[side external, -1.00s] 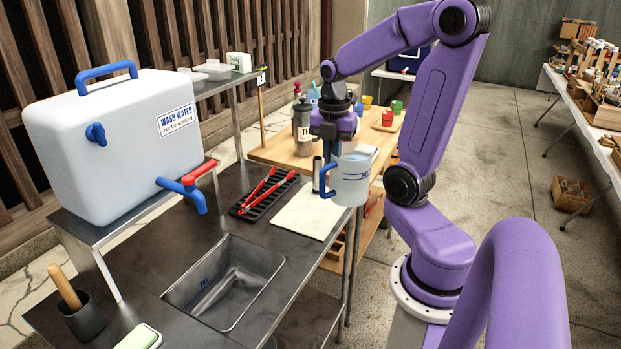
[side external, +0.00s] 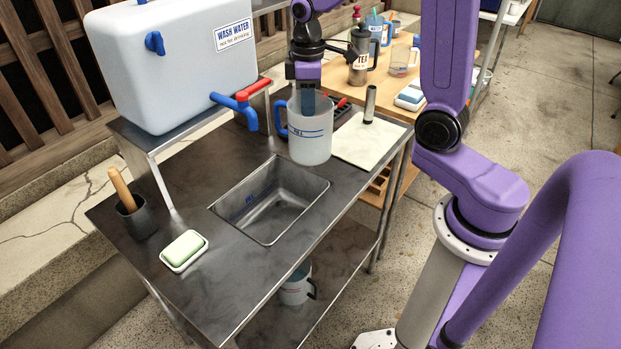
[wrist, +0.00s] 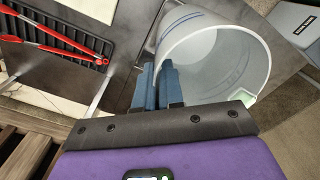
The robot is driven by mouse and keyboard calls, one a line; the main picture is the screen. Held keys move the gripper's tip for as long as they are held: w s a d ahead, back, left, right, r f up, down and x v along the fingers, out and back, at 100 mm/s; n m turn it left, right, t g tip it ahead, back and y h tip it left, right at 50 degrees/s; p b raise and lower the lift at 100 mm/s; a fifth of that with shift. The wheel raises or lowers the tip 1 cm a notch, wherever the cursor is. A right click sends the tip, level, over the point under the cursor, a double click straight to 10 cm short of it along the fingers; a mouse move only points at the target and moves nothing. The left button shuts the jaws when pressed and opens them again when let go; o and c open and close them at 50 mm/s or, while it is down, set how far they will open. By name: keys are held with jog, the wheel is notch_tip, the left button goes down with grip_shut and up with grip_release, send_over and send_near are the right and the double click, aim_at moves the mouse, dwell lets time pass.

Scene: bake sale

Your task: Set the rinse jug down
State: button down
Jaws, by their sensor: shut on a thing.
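The rinse jug (side external: 311,138) is a translucent whitish jug with blue marking lines and a blue handle (side external: 282,118) on its left. In the side view it looks upright near the far right corner of the sink basin. I cannot tell whether its base touches the counter. My gripper (side external: 308,100) points down at the jug's top and is shut on it. In the wrist view the blue fingers (wrist: 165,85) are at the side of the jug (wrist: 215,50), whose open mouth faces the camera; the exact grip point is partly hidden.
The empty sink basin (side external: 300,180) is set in the metal counter (side external: 195,270). The wash water tank (side external: 180,70), with its tap (side external: 243,105), stands back left. A pale mat (side external: 365,147) bears a dark cylinder (side external: 370,104). A soap dish (side external: 184,251) and brush cup (side external: 136,217) are front left.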

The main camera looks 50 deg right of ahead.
aim_at(295, 108)
jog(key=shift+w+a+f+m, duration=0.2)
jog(key=shift+w+a+m, duration=0.15)
jog(key=shift+a+m, duration=0.25)
jog(key=shift+w+a+f+m, duration=0.15)
jog(key=shift+w+a+m, duration=0.25)
jog(key=shift+a, duration=0.4)
jog(key=shift+f+m, duration=0.85)
jog(key=shift+m, duration=0.05)
jog(key=f+m, duration=0.2)
jog(key=m, duration=0.1)
jog(key=f+m, duration=0.3)
jog(key=m, duration=0.1)
jog(key=s+a+f+m, duration=0.1)
jog(key=f+m, duration=0.2)
jog(key=m, duration=0.1)
jog(key=shift+a+f, duration=0.1)
jog(key=shift+f, duration=0.1)
jog(key=w+a+f, duration=0.2)
jog(key=a+f, duration=0.1)
jog(key=f, duration=0.8)
jog(key=shift+f, duration=0.65)
jog(key=c, duration=1.2)
grip_release()
